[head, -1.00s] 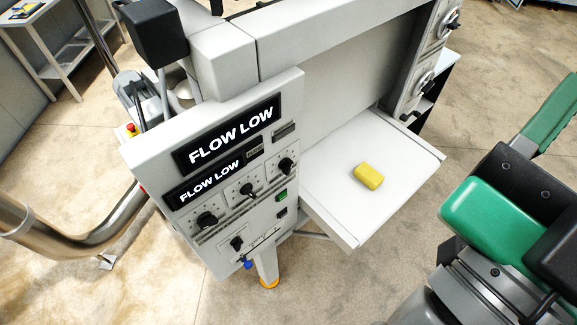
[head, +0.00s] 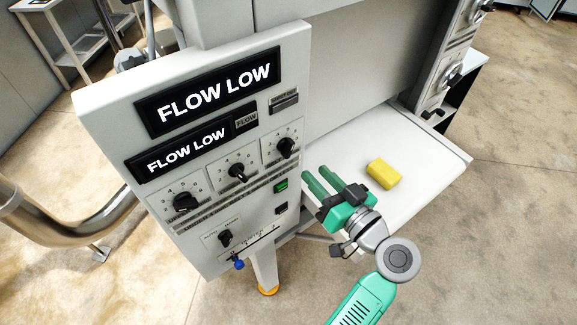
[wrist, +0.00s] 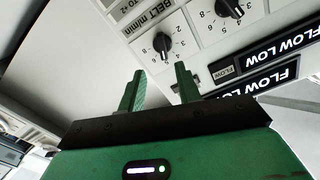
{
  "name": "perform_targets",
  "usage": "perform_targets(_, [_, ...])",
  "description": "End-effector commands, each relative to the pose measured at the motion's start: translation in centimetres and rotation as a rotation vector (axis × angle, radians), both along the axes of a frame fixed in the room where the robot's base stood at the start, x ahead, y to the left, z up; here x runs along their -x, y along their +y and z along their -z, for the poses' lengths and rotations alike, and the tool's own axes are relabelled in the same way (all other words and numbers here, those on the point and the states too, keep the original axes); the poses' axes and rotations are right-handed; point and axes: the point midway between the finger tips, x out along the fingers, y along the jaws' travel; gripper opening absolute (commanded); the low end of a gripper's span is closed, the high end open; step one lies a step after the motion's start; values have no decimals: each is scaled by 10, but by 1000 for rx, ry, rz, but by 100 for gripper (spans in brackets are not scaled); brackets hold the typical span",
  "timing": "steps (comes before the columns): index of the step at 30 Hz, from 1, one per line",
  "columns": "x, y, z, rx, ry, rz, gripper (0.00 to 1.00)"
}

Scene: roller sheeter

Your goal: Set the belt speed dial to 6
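The control panel (head: 255,215) carries a row of black rotary dials. The rightmost dial (head: 286,147) appears to be the belt dial, since the wrist view shows a "BELT m/min" label by the nearest dial (wrist: 162,45). A white mark shows on its knob, but I cannot read its setting surely. The middle dial (head: 238,172) and left dial (head: 184,203) sit beside it. My gripper (head: 314,171) is open and empty, with green fingers pointing toward the panel, just right of and below the rightmost dial. In the wrist view the two fingertips (wrist: 160,73) stand apart just short of that dial.
A white tray table (head: 425,180) behind my gripper bears a yellow block (head: 383,173). Two FLOW LOW displays (head: 208,92) sit above the dials. A green switch (head: 281,186), a smaller knob (head: 225,238) and a blue-tipped lever (head: 238,264) are lower on the panel.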

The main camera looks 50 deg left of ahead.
Motion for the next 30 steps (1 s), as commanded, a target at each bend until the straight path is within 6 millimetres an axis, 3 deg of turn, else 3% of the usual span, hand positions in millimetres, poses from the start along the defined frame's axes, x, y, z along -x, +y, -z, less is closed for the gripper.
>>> perform_targets(7, [2, 9, 2, -23, 5, -25, 34])
perform_targets(18, [-7, 71, 1, -21, 6, -23, 34])
perform_targets(29, [-8, 79, 3, -21, 5, -21, 34])
perform_targets(30, [-8, 79, 3, -21, 5, -21, 26])
